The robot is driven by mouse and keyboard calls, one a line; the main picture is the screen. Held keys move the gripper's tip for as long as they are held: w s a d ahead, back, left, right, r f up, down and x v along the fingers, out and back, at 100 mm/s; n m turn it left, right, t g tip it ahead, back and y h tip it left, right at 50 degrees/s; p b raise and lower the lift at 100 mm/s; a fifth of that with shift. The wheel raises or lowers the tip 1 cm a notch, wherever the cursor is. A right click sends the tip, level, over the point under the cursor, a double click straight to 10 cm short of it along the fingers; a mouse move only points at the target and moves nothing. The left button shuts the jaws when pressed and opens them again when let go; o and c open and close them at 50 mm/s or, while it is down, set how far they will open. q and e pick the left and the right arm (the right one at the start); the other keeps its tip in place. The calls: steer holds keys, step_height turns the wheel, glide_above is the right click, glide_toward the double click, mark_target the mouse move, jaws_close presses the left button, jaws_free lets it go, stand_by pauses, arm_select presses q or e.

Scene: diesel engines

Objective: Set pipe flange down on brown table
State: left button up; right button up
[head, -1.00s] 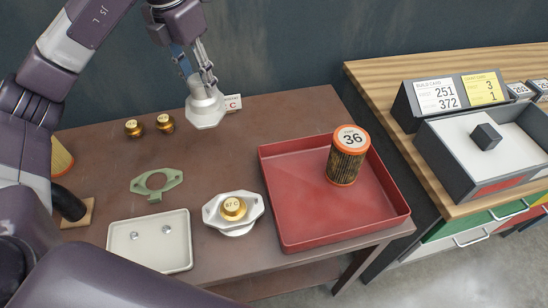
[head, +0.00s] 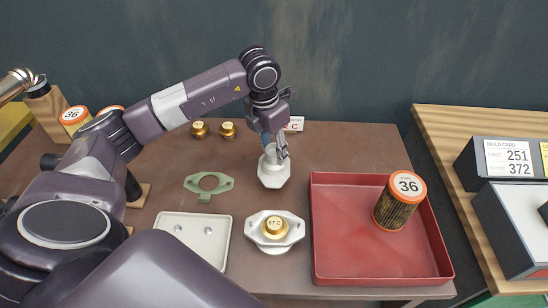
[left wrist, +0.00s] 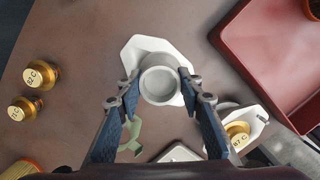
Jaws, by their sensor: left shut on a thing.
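The pipe flange (head: 272,171) is a pale grey-white piece with a wide angular plate and a round neck. My left gripper (head: 275,148) is shut on its neck from above. In the left wrist view, the two fingers (left wrist: 157,84) sit on either side of the round neck of the flange (left wrist: 143,47). The plate is down, at or just above the brown table (head: 150,193); I cannot tell whether it touches. It is left of the red tray's back left corner. My right gripper is not in view.
A red tray (head: 330,273) holds an orange-topped filter (head: 398,205). A white housing with a gold thermostat (head: 274,228), a green gasket (head: 208,186), a white dish (head: 190,262) and two gold thermostats (head: 213,129) stand around.

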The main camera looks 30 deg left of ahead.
mark_target(274, 160)
arm_select(q)
step_height(274, 160, down, 4)
steer(key=shift+r+p, duration=0.25)
steer(key=shift+p, duration=0.1)
steer(key=shift+f, duration=0.15)
steer(key=shift+f+b, duration=0.2)
steer(key=shift+b, duration=0.1)
steer(key=o, duration=1.4)
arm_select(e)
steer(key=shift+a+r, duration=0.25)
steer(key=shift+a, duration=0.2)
arm_select(q)
steer(key=shift+r, duration=0.1)
